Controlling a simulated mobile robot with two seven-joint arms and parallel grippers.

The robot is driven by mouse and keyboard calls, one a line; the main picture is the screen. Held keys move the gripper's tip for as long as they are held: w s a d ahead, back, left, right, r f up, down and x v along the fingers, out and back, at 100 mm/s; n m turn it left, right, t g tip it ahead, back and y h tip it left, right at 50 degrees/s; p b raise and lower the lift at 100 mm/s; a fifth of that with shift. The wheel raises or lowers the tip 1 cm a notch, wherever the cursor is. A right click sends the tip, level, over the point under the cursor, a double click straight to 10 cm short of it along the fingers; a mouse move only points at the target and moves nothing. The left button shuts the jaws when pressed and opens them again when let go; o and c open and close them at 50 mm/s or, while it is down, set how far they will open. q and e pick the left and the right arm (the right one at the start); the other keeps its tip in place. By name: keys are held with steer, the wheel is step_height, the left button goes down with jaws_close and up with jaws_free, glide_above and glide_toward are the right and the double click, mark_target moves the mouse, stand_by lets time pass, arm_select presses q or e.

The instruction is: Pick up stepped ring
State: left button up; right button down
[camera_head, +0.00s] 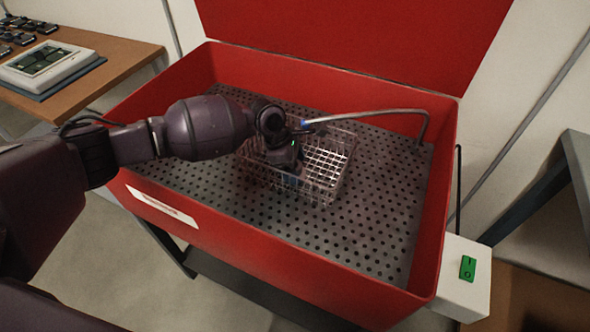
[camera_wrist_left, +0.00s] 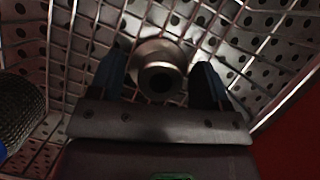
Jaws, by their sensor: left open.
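The stepped ring (camera_wrist_left: 158,72) shows in the left wrist view as a round metal part with a wide flange, a narrower step and a dark hole. It lies in the wire basket (camera_head: 331,168), between the two blue-lined fingers of my left gripper (camera_wrist_left: 160,88). The fingers are open, with the ring between them; I cannot tell whether they touch it. In the head view my left gripper (camera_head: 290,180) reaches down into the basket, and the wrist hides the ring. My right gripper is not in view.
The basket stands on the perforated floor of a red tank (camera_head: 446,215) with a raised lid (camera_head: 350,35). A bent metal pipe (camera_head: 385,112) passes over it. A dark mesh cylinder (camera_wrist_left: 20,110) is at the left of the wrist view. A green switch (camera_head: 467,268) is outside the tank.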

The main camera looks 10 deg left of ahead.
arm_select(q)
steer(key=shift+r, duration=0.1)
steer(key=c, duration=1.2)
steer(key=shift+r, duration=0.1)
